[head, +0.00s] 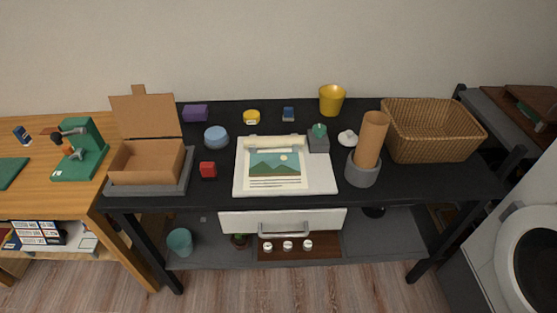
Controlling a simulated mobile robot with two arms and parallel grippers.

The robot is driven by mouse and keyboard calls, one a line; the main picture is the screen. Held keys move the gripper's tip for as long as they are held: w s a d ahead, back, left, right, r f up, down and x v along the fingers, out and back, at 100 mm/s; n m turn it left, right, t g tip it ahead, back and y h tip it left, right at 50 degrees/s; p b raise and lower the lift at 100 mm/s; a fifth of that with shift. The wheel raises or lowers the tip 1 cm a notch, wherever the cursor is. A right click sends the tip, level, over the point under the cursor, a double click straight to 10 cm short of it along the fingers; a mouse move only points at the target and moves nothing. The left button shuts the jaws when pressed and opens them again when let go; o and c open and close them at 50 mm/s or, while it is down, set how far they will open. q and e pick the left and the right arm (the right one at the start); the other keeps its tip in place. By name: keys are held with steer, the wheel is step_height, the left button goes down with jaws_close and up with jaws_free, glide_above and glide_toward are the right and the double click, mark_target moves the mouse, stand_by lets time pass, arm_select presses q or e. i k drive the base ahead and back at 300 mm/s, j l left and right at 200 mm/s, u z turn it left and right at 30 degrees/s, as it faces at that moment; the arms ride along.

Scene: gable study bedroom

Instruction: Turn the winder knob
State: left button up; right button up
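A small dark grey box with a green rounded knob (319,131) on top stands on the black table, at the right back corner of a white board. It looks like the winder knob, but its markings are too small to read. The white board (325,177) lies flat beside it. On the board is a paper picture of green hills (275,165), with a roll along its back edge. Neither of my grippers is in view, and nothing touches the knob.
A grey holder (362,172) with a brown tube stands right of the board, beside a white domed object (347,138). A wicker basket (432,125) fills the right end. An open cardboard box (147,163) sits at left. A white drawer front (283,218) with a handle hangs below.

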mark_target(319, 130)
steer(key=i+l+u, duration=0.15)
steer(key=l, duration=0.25)
steer(key=l+u, duration=0.1)
steer(key=l, duration=0.35)
steer(key=i+l+u, duration=0.15)
steer(key=l, duration=0.25)
